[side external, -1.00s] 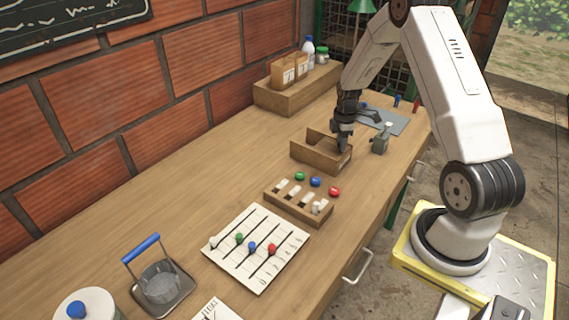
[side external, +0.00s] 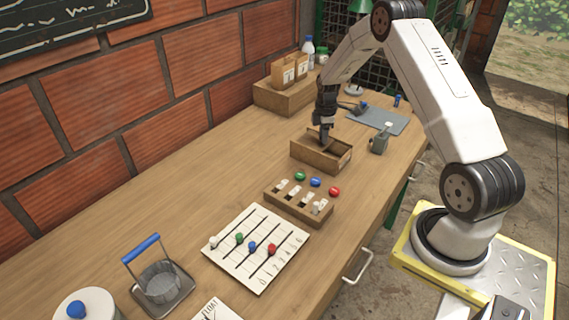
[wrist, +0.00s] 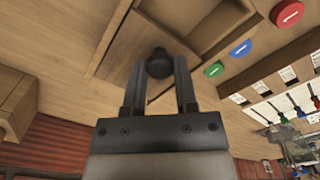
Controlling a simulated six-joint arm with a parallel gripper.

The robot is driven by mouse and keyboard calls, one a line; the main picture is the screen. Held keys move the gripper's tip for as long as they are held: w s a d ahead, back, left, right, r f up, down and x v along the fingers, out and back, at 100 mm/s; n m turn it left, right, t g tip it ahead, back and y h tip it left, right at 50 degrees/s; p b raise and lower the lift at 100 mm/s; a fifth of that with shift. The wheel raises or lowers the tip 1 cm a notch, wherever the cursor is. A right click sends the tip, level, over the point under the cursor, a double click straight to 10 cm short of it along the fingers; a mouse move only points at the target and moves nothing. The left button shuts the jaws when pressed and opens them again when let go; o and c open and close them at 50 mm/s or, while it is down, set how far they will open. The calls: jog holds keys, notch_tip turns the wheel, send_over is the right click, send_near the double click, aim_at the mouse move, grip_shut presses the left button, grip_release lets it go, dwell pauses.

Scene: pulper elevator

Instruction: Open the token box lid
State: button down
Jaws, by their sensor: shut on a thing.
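The token box (side external: 312,158) is a low wooden box on the bench, and its top edges also show in the wrist view (wrist: 205,48). My gripper (side external: 324,143) reaches down over the box. In the wrist view my gripper (wrist: 159,80) is shut on a dark round knob (wrist: 158,62), which sits between the two fingers. The fingers hide part of the box top, and I cannot tell the lid's exact position.
Green (side external: 300,176), blue (side external: 315,182) and red (side external: 334,191) tokens lie beside a wooden rack (side external: 290,208) in front of the box. A grey mat (side external: 385,121) and a small grey device (side external: 379,144) are to the right. A wooden riser (side external: 275,97) stands behind.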

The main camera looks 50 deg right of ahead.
jog(key=shift+w, duration=0.65)
jog(key=shift+c, duration=1.9)
grip_release()
jog(key=shift+r, duration=0.15)
jog(key=shift+r, duration=3.75)
